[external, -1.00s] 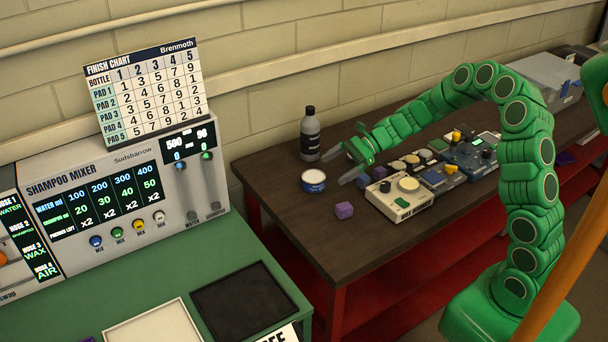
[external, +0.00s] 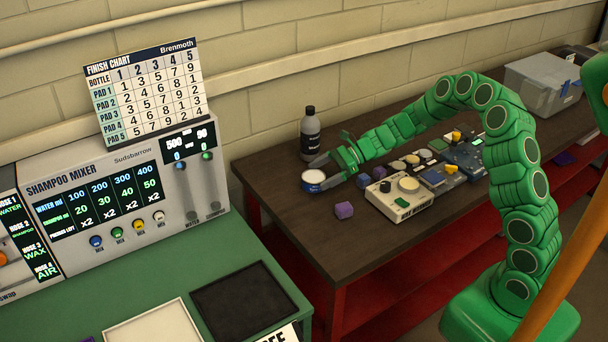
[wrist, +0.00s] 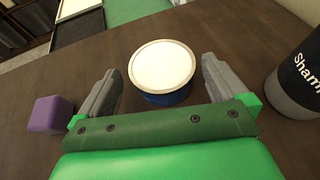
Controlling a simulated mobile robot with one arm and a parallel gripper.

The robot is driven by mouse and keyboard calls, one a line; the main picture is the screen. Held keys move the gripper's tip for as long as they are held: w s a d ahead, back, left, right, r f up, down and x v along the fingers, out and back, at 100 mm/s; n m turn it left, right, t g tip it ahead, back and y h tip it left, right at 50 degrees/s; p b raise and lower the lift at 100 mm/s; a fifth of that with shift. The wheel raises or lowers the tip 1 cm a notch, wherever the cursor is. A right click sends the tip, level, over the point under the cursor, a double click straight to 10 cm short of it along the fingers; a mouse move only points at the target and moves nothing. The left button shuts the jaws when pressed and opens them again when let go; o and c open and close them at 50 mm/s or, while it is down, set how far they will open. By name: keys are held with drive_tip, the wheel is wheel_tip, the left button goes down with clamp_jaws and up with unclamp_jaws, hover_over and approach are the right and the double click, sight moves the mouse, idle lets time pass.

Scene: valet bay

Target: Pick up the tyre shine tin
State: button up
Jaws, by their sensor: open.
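The tyre shine tin (external: 313,180) is a short round tin with a white top and blue side, on the dark brown bench near its left end. In the wrist view the tin (wrist: 162,70) stands upright between and slightly beyond my fingertips. My gripper (external: 322,174) is open, low over the bench, with one finger on either side of the tin. The wrist view shows my gripper (wrist: 160,82) with gaps between both grey fingers and the tin. The tin's label is not readable.
A dark bottle (external: 310,134) stands close behind the tin; in the wrist view the bottle (wrist: 299,80) is right of my gripper. A purple cube (external: 344,210) lies in front, near my left finger in the wrist view (wrist: 48,114). A beige control box (external: 399,197) is to the right.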

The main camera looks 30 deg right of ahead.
sight(309, 177)
drive_tip(key=shift+x, duration=1.75)
drive_tip(key=shift+w, duration=0.15)
drive_tip(key=c, duration=1)
drive_tip(key=shift+r, duration=0.15)
drive_tip(key=shift+r, duration=0.55)
wheel_tip(309, 177, up, 2)
drive_tip(key=shift+d+r, duration=0.1)
drive_tip(key=shift+r, duration=0.1)
drive_tip(key=s+d+r, duration=0.1)
drive_tip(key=s+r, duration=0.2)
drive_tip(key=s, duration=0.1)
drive_tip(key=s+d+r, duration=0.1)
drive_tip(key=s+r, duration=0.2)
drive_tip(key=s, duration=0.2)
drive_tip(key=s+d+r, duration=0.2)
drive_tip(key=s+r, duration=0.1)
drive_tip(key=s, duration=0.1)
drive_tip(key=shift+s+d+r, duration=0.1)
drive_tip(key=shift+s+r, duration=0.1)
